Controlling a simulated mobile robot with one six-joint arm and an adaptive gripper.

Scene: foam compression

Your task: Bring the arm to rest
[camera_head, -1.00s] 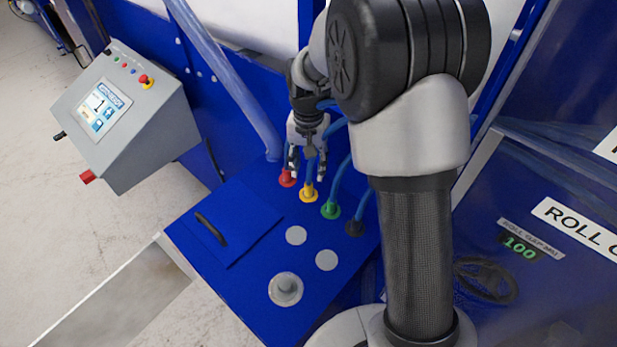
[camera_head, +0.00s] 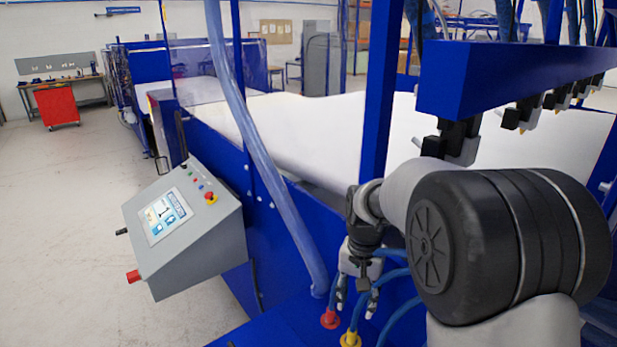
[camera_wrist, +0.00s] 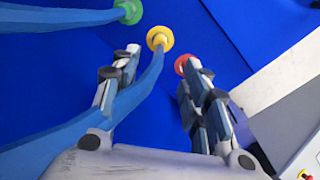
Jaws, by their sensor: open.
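My gripper (camera_head: 355,300) hangs pointing down above the blue panel (camera_head: 270,335), close to the hoses with the red fitting (camera_head: 330,319) and the yellow fitting (camera_head: 350,339). In the wrist view my gripper (camera_wrist: 161,62) has its two fingers spread apart with nothing held between them. The yellow fitting (camera_wrist: 160,38) and its blue hose (camera_wrist: 140,92) show in the gap between the fingers. The red fitting (camera_wrist: 184,65) is by the right fingertip, and the green fitting (camera_wrist: 128,11) is beyond the left one. Whether the fingers touch a hose, I cannot tell.
A grey control box (camera_head: 188,232) with a screen stands left of my arm. Blue machine posts (camera_head: 381,90) and a beam with nozzles (camera_head: 500,85) stand close around the arm. White foam (camera_head: 310,130) lies behind. The floor (camera_head: 60,200) at left is clear.

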